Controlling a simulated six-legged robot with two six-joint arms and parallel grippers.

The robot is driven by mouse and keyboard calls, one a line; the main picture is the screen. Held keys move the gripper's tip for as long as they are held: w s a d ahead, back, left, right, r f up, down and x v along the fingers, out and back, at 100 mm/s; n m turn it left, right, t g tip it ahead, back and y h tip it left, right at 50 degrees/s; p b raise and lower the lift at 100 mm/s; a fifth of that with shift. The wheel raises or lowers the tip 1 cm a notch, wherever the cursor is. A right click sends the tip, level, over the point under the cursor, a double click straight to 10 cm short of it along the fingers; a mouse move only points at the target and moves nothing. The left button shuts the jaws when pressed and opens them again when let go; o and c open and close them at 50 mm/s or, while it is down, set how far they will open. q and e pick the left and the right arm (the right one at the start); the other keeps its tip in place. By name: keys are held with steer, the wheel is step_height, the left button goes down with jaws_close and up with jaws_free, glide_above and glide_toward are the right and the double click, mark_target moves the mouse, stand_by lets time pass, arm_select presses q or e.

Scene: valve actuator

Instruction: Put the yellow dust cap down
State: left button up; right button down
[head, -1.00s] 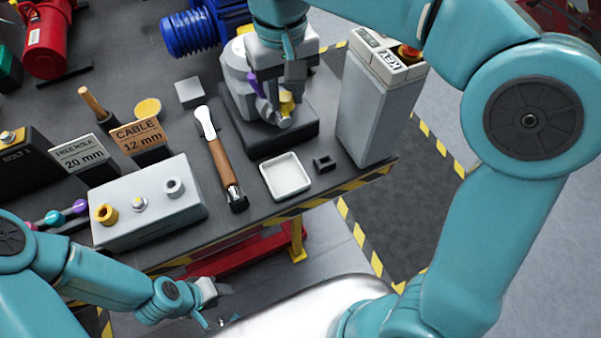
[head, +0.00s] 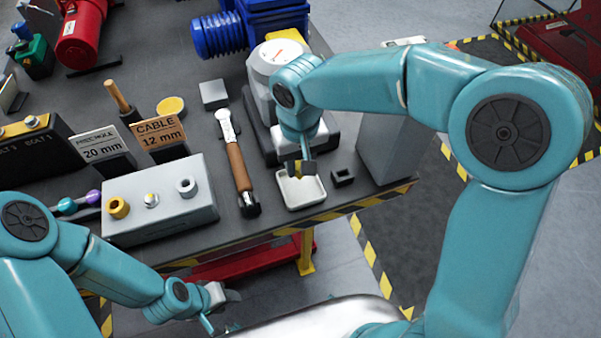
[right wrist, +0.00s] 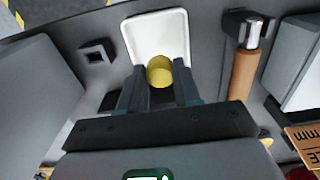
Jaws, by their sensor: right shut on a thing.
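My right gripper (head: 298,167) is shut on the yellow dust cap (right wrist: 160,71). It holds the cap over the white tray (head: 291,197), close to the tray's far side. In the right wrist view the cap sits between the two fingers, with the white tray (right wrist: 150,30) behind it. I cannot tell whether the cap touches the tray. My left gripper (head: 220,297) is below the table's front edge, apart from everything on the table; its jaws are too small to read.
A small black square socket (head: 342,177) lies right of the tray. A wooden-handled tool (head: 238,165) lies left of it. A grey block with fittings (head: 160,206) stands further left. The grey valve actuator (head: 262,65) stands behind my right arm. The striped table edge (head: 340,210) is close in front.

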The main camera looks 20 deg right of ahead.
mark_target(300, 176)
step_height(300, 176, down, 4)
steer(key=shift+s+r, duration=0.1)
steer(key=shift+f, duration=0.3)
steer(key=shift+f, duration=0.1)
steer(key=c, duration=0.8)
jaws_free()
steer(key=shift+d, duration=0.1)
